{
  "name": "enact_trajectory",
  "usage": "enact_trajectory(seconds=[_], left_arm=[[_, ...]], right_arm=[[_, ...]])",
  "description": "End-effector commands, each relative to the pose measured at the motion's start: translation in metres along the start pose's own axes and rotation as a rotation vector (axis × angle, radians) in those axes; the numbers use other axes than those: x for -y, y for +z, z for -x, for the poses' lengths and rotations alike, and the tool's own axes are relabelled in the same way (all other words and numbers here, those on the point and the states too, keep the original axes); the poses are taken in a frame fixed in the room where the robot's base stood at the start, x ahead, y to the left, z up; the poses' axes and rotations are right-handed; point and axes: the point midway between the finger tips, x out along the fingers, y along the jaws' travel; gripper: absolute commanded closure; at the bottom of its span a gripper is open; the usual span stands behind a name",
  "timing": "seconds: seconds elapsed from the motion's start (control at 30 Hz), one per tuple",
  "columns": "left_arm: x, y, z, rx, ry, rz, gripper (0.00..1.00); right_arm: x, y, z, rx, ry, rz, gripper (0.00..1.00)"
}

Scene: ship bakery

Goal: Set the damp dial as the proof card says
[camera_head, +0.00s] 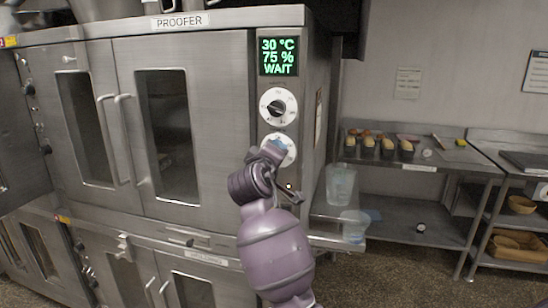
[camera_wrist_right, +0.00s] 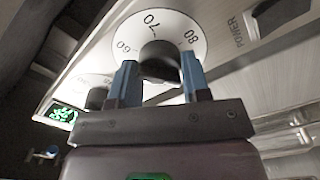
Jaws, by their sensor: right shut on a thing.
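The proofer (camera_head: 185,60) stands at the left with a green display (camera_head: 278,56) reading 30 °C, 75 % and WAIT. Below it are an upper white dial with a black knob (camera_head: 277,107) and a lower white dial (camera_head: 290,150), partly hidden by my right gripper (camera_head: 272,150). In the right wrist view the lower dial (camera_wrist_right: 180,22) shows 60, 70 and 80, and its black knob (camera_wrist_right: 160,58) sits between the blue fingertips of my right gripper (camera_wrist_right: 160,80), which is shut on it. The knob's pointer is hidden. My left gripper is out of view.
A power switch (camera_wrist_right: 280,18) is beside the dial. A wall sheet (camera_head: 407,83) and another at far right (camera_head: 536,72) are too small to read.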

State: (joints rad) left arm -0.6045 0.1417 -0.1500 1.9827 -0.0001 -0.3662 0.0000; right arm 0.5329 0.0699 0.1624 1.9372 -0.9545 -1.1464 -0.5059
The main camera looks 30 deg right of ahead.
Motion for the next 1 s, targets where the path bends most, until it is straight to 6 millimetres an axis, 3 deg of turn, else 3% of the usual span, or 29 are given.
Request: enact_trajectory(seconds=[0.57, 0.6, 0.73, 1.0], left_arm=[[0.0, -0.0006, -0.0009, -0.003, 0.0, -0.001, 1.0], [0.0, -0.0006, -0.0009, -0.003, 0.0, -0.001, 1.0], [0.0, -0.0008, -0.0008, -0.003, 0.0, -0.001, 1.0], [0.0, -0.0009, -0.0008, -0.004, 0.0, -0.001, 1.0]], right_arm=[[0.0027, 0.0012, 0.0001, 0.004, -0.006, -0.03, 0.8], [0.0027, 0.0012, 0.0001, 0.004, -0.006, -0.03, 0.52], [0.002, 0.0009, 0.0, 0.003, -0.004, -0.03, 0.32], [0.0008, 0.0004, 0.0004, 0.001, -0.002, -0.03, 0.31]])
